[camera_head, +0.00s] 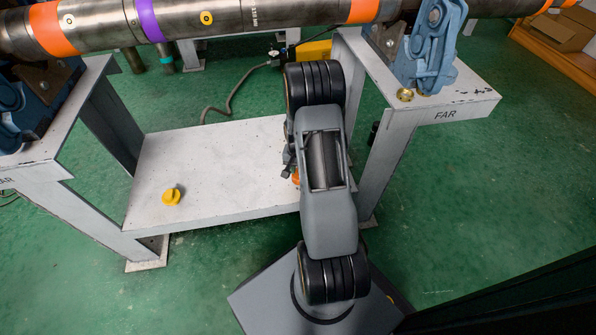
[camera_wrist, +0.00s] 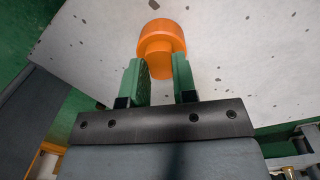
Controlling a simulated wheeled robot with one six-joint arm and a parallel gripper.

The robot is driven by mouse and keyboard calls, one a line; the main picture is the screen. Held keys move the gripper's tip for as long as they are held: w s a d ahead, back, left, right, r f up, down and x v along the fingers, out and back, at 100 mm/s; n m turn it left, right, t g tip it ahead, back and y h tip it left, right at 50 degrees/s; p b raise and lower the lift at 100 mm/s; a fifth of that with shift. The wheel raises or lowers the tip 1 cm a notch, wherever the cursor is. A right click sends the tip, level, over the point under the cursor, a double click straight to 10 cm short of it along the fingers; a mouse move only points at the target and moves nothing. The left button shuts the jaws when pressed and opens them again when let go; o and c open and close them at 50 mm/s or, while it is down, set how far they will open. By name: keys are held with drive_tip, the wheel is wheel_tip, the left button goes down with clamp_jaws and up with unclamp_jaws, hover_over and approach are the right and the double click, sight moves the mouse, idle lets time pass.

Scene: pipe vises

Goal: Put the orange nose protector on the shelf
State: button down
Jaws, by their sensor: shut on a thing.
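The orange nose protector (camera_wrist: 160,40) sits between the two green fingers of my gripper (camera_wrist: 161,76) in the wrist view. Its wide round end points away from the gripper, and its narrower part is between the fingers, which are shut on it. In the head view only a sliver of the orange protector (camera_head: 296,178) shows beside my arm, which hides most of it and the gripper. The pale speckled shelf (camera_head: 225,165) lies low between the two stands, and its surface (camera_wrist: 245,60) is behind the protector. I cannot tell whether the protector touches the shelf.
A yellow protector (camera_head: 172,196) stands on the shelf's left part. The shelf's middle is bare. A banded pipe (camera_head: 200,22) crosses above.

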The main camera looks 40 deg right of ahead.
drive_tip(key=shift+f, duration=0.1)
drive_tip(key=c, duration=0.9)
unclamp_jaws()
wheel_tip(320, 180, up, 11)
drive_tip(key=p, duration=0.5)
drive_tip(key=s+a+r+n+t, duration=0.1)
drive_tip(key=a+r+n, duration=0.3)
drive_tip(key=a+r, duration=0.65)
drive_tip(key=s+a+r+n+t, duration=0.2)
drive_tip(key=s+a+r+n, duration=0.3)
drive_tip(key=s+a+r, duration=0.4)
drive_tip(key=shift+s+a+r+n, duration=0.3)
drive_tip(key=shift+s+a, duration=0.2)
drive_tip(key=shift+s, duration=0.65)
